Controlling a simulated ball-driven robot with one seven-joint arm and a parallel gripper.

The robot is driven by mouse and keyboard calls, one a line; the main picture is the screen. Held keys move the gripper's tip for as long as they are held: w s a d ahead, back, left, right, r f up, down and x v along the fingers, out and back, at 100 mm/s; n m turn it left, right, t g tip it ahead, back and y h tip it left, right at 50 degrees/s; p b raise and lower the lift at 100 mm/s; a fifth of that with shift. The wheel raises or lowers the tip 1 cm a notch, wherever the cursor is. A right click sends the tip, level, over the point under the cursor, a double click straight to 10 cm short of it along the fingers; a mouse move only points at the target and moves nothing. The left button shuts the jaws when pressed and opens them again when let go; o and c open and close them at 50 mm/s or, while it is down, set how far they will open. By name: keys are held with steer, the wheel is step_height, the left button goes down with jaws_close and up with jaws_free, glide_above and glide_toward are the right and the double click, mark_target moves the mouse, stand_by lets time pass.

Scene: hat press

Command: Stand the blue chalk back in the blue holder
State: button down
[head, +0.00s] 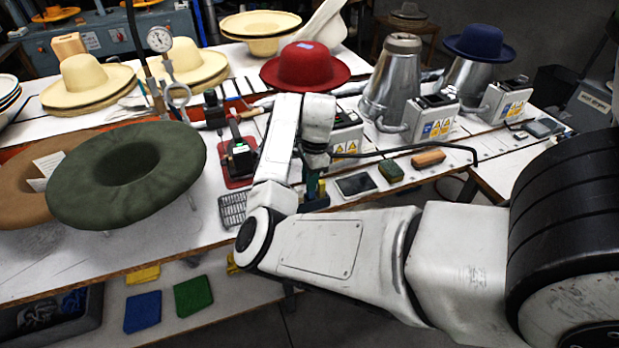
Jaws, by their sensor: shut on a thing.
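My gripper (314,178) points down over the front part of the white bench, beyond my bent arm. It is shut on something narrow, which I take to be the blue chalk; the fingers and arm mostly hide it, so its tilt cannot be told. A small blue piece, apparently the blue holder (316,204), shows on the bench right below the fingertips. My arm covers part of it. Whether the chalk touches the holder or is inside it cannot be told.
A dark phone-like slab (356,185), a green block (391,172) and an orange-brown brush (428,158) lie right of the gripper. A grey grid (232,210) lies left. A red hat (304,67) stands behind; a green hat (127,174) is at left.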

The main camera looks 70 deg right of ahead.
steer(key=shift+f+b, duration=0.55)
steer(key=shift+f, duration=0.5)
stand_by(0.4)
steer(key=c, duration=0.8)
jaws_free()
steer(key=shift+c, duration=0.2)
steer(key=shift+r, duration=0.1)
steer(key=shift+s+d+r+p, duration=0.1)
steer(key=shift+r+p, duration=1.7)
steer(key=shift+r, duration=0.05)
steer(key=shift+s+d+r+p, duration=0.1)
steer(key=shift+r+p, duration=1.7)
steer(key=shift+r, duration=0.05)
steer(key=shift+f, duration=0.1)
